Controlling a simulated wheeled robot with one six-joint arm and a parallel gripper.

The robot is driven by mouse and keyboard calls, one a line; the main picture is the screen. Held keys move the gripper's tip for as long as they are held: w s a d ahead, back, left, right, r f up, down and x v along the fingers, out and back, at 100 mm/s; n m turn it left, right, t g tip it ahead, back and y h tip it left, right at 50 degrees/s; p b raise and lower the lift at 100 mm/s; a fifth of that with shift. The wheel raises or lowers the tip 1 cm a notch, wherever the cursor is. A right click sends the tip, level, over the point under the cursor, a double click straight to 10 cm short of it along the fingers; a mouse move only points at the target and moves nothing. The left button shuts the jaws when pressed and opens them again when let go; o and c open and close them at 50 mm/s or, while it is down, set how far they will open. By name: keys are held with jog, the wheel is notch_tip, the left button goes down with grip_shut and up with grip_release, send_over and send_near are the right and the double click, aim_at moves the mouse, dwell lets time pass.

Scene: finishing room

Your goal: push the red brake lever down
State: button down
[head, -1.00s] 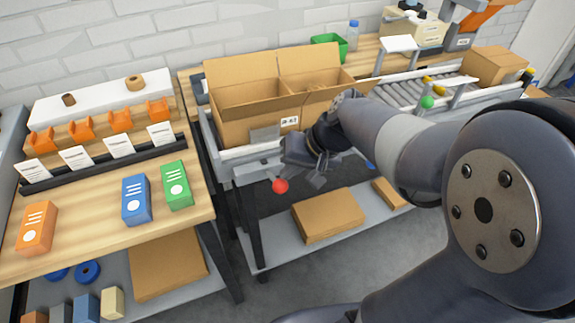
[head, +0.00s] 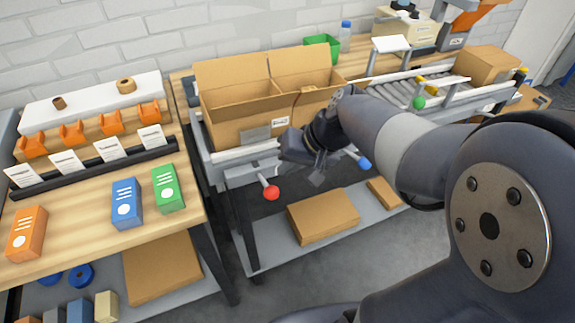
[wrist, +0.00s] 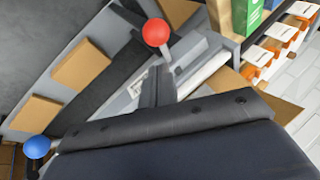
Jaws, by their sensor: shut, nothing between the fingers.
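The red brake lever (head: 271,193) has a round red knob on a short light shaft, sticking out from a grey mount on the front of the conveyor frame, below the open carton. In the head view its shaft slopes down to the knob. My gripper (head: 317,181) hangs to the right of the knob, apart from it in the picture. In the wrist view the red knob (wrist: 155,32) is just beyond the shut, empty fingertips (wrist: 157,72). I cannot tell the exact gap or whether they touch the shaft.
A blue-knobbed lever (head: 364,162) is on the same frame to the right, close to my arm. The open carton (head: 240,125) stands above. A lower shelf (head: 268,240) holds flat cartons. A wooden bench (head: 80,235) is at left.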

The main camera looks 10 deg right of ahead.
jog(key=v, duration=1)
jog(key=shift+d+r, duration=0.25)
jog(key=shift+d, duration=0.1)
jog(key=s+b+x, duration=0.2)
jog(key=x, duration=1)
jog(key=shift+w+a+f+b, duration=0.15)
jog(key=shift+a+f+b, duration=0.15)
jog(key=shift+a+f, duration=0.2)
